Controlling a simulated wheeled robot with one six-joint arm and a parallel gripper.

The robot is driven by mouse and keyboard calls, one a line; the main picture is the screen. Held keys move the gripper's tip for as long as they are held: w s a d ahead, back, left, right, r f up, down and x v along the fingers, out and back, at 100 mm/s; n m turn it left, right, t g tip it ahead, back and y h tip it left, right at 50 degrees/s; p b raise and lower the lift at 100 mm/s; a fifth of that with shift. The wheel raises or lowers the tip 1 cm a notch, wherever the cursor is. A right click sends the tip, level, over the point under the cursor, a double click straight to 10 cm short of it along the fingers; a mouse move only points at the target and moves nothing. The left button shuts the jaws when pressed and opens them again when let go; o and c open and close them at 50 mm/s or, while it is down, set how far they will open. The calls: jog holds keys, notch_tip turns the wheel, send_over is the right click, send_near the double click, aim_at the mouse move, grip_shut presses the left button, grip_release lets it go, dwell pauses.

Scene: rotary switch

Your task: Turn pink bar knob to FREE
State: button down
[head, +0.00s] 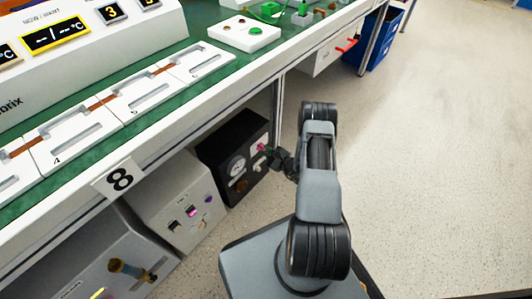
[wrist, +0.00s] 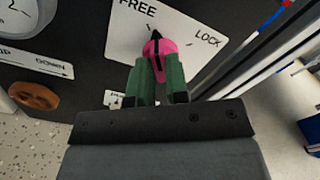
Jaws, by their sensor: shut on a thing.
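The pink bar knob (wrist: 167,47) is on a white plate (wrist: 125,45) marked FREE at the upper left and LOCK at the right. Its black pointer line points up and slightly left, toward the FREE side. My gripper (wrist: 160,72) is shut on the knob, with a green finger on either side of its bar. The fingers hide part of the knob's lower end. In the head view, the knob (head: 261,147) is a small pink spot on a black box (head: 228,150) under the bench, with my gripper (head: 272,154) at it.
The black panel also carries a dial (wrist: 33,14), an orange-brown round knob (wrist: 34,95) and an UP/DOWN plate (wrist: 40,60). A white box (head: 175,205) stands beside the black one. The bench edge (head: 190,130) is above. Open floor (head: 430,160) lies to the right.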

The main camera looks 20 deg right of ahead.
jog(key=shift+a+n, duration=0.2)
jog(key=shift+n, duration=0.7)
jog(key=c, duration=1.4)
grip_release()
jog(key=shift+a, duration=0.1)
jog(key=shift+o, duration=1.4)
jog(key=shift+d, duration=0.25)
jog(key=shift+s, duration=0.1)
jog(key=shift+s+d, duration=0.1)
jog(key=shift+s, duration=0.1)
jog(key=p+v, duration=0.3)
jog(key=v, duration=1)
